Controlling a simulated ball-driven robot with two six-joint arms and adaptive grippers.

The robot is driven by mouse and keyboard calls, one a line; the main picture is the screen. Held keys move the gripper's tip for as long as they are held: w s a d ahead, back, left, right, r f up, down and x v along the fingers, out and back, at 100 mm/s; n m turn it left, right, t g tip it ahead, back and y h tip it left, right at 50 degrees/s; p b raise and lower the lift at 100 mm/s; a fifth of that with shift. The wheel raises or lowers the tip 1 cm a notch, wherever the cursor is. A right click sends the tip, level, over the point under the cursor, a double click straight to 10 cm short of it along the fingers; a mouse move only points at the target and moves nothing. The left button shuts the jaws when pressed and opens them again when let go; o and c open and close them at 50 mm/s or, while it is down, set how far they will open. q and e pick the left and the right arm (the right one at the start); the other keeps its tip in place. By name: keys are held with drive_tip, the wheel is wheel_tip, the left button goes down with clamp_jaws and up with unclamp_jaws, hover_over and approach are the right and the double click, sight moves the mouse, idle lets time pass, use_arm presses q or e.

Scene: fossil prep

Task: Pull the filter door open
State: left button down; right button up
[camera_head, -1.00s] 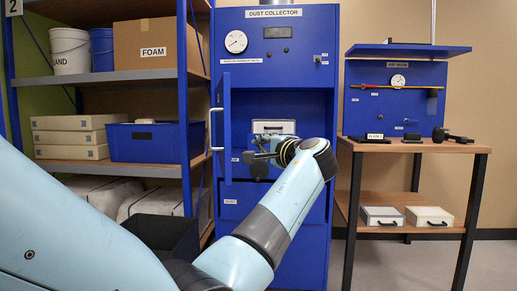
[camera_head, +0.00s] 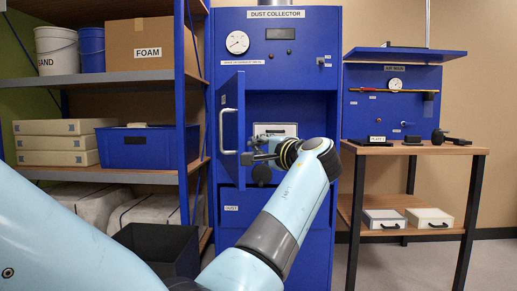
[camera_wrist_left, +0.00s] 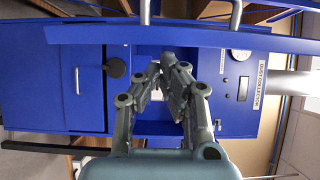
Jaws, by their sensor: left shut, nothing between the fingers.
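The blue dust collector (camera_head: 305,78) stands in the middle of the head view. Its filter door (camera_head: 231,138) is swung out on the left side, with a light bar handle (camera_head: 223,130) on its outer face. The opening behind it shows a pale filter panel (camera_head: 274,129). My left gripper (camera_head: 247,159) is shut and empty, in front of the opening, by the door's free edge; contact cannot be told. In the left wrist view the shut fingers (camera_wrist_left: 160,75) point at the cabinet, and the door (camera_wrist_left: 200,37) crosses the top with its handle (camera_wrist_left: 190,12). My right gripper is out of view.
A shelf rack (camera_head: 110,77) with a foam box (camera_head: 152,52), buckets and a blue bin (camera_head: 140,150) stands close on the left. A dark open bin (camera_head: 160,245) sits low beside it. A wooden workbench (camera_head: 415,149) stands right, with clear floor in front.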

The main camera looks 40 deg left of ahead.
use_arm(q)
drive_tip(key=s+a+m+t+h+p, duration=0.2)
drive_tip(key=s+a+t+p, duration=0.1)
drive_tip(key=s+a+p, duration=0.5)
drive_tip(key=shift+s+a+m+t+p, duration=0.35)
drive_tip(key=shift+s+m+t+p, duration=0.05)
drive_tip(key=shift+s+p, duration=0.5)
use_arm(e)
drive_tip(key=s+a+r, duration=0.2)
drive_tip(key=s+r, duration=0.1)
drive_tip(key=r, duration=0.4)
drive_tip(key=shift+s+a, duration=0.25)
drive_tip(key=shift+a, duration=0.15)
